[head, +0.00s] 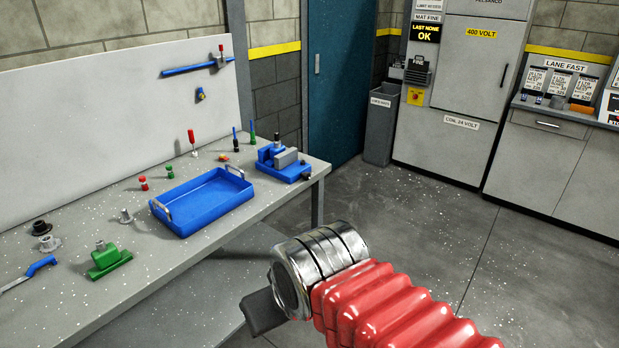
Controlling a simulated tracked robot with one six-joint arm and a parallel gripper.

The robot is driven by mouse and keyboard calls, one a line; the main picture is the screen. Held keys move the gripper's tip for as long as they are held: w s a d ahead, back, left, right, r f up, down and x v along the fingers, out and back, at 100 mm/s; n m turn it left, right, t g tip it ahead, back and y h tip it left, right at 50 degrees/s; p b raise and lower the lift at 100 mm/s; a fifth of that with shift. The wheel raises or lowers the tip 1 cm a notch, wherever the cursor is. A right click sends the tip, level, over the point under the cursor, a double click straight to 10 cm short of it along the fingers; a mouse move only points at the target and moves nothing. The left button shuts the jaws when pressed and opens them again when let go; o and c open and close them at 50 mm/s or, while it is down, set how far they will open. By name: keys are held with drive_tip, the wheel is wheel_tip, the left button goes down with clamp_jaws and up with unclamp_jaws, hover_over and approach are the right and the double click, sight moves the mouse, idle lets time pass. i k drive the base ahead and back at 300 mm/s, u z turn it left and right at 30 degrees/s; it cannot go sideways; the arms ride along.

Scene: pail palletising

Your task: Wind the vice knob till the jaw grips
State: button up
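The blue vice (294,175) stands on the workbench near its right end, with grey jaw blocks (286,159) on its base. A small dark knob (306,176) shows at its front right. The picture is too coarse to tell how far the jaw is open or whether anything sits in it. My gripper (262,312) shows only as a dark grey part beyond the silver wrist, low in the picture. It is in front of the bench and well apart from the vice. Its fingertips cannot be made out, and I cannot see whether it is open or shut.
The grey bench (120,290) also carries a blue tray (203,203), a green block (108,262), screwdrivers and several small parts. A pale back panel (110,100) stands behind. The floor (430,240) right of the bench is free up to the cabinets.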

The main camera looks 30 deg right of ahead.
sight(307, 176)
drive_tip(key=i, duration=0.9)
